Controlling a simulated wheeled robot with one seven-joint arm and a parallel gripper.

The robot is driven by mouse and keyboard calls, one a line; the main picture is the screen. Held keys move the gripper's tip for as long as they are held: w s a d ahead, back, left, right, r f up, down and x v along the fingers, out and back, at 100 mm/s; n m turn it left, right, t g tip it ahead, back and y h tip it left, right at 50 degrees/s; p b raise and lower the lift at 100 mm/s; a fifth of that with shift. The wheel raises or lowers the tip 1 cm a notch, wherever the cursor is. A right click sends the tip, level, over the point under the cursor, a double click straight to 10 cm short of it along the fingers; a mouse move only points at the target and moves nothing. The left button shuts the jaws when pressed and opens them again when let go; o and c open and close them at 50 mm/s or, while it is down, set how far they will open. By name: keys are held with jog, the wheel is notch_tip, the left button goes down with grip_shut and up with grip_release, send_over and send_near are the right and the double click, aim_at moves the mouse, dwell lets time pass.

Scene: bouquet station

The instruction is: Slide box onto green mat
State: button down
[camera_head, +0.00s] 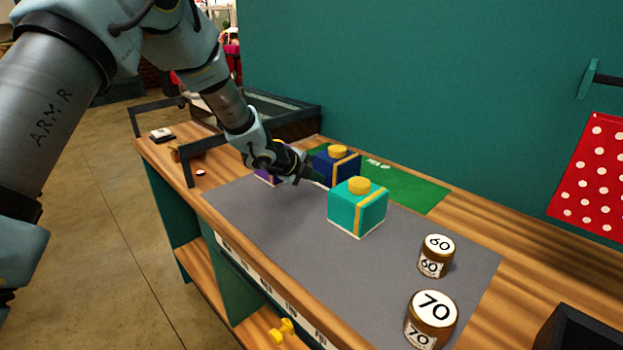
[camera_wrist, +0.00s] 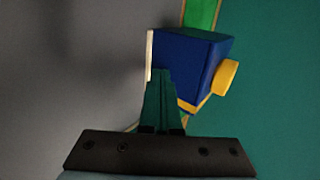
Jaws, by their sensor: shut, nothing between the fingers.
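A navy blue box (camera_head: 343,170) with a yellow knob stands near the back of the grey work surface. The green mat (camera_head: 410,191) lies along the wall and shows on both sides of this box; I cannot tell how much of the box is over it. My gripper (camera_head: 318,180) is shut and empty, low in front of the blue box. In the wrist view the shut fingers (camera_wrist: 160,75) overlap the near side of the blue box (camera_wrist: 190,55); contact is unclear. A strip of green mat (camera_wrist: 203,14) shows beyond it.
A teal box (camera_head: 355,212) stands right of my gripper; a purple box (camera_head: 268,178) is partly hidden behind my wrist. Jars labelled 60 (camera_head: 435,258) and 70 (camera_head: 430,322) stand at the front right. The grey surface (camera_head: 270,225) is clear at the front left.

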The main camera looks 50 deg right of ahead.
aim_at(325, 168)
jog(key=shift+d, duration=0.6)
jog(key=shift+s+d+p, duration=0.1)
jog(key=shift+d+p, duration=1.1)
jog(key=shift+d, duration=0.8)
jog(key=shift+d, duration=0.1)
jog(key=shift+s+d+r+p, duration=0.1)
jog(key=shift+s+d+p, duration=0.05)
jog(key=shift+d+p, duration=1.65)
jog(key=shift+d, duration=0.1)
